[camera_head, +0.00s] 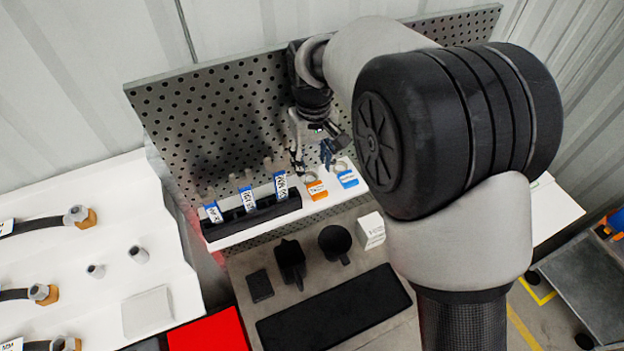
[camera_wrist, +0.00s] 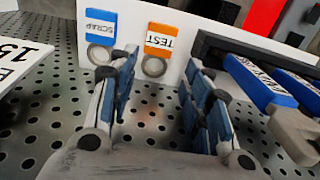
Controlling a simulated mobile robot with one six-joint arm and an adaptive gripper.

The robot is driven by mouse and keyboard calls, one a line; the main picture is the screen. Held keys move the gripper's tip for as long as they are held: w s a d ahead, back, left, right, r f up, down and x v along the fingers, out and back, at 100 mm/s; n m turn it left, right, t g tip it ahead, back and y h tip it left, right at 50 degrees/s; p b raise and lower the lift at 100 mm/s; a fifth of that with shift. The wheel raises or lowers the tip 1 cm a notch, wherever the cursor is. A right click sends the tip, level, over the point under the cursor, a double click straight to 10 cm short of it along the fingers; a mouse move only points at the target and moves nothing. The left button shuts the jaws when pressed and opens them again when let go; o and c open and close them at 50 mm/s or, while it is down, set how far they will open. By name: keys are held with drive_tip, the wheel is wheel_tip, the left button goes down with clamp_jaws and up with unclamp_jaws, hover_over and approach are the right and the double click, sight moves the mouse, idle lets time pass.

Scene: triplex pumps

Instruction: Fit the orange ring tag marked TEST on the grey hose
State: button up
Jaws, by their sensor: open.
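The orange ring tag (camera_head: 316,190) lies on the white shelf. In the wrist view the orange tag (camera_wrist: 160,42) reads TEST upside down, and its metal ring (camera_wrist: 154,66) faces me. My gripper (camera_head: 311,160) is open just above the shelf near the orange tag. In the wrist view the fingers of my gripper (camera_wrist: 157,85) stand apart with the tag's ring beyond the gap between them, nothing held. Dark hoses with grey end fittings (camera_head: 38,225) lie on the white bench at left; I cannot tell which is the grey hose.
A blue ring tag (camera_head: 347,178) lies beside the orange one. A black rack (camera_head: 250,213) with several blue-white labelled items stands left on the shelf. A perforated panel (camera_head: 215,120) rises behind. Below are a black mat (camera_head: 335,312) and a white box (camera_head: 371,230).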

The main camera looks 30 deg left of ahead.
sight(314, 184)
drive_tip(key=shift+w+d+f, duration=0.1)
drive_tip(key=shift+f, duration=1.65)
drive_tip(key=shift+w+d+f, duration=0.1)
drive_tip(key=shift+f, duration=1.65)
drive_tip(key=shift+c, duration=0.2)
drive_tip(key=c, duration=0.8)
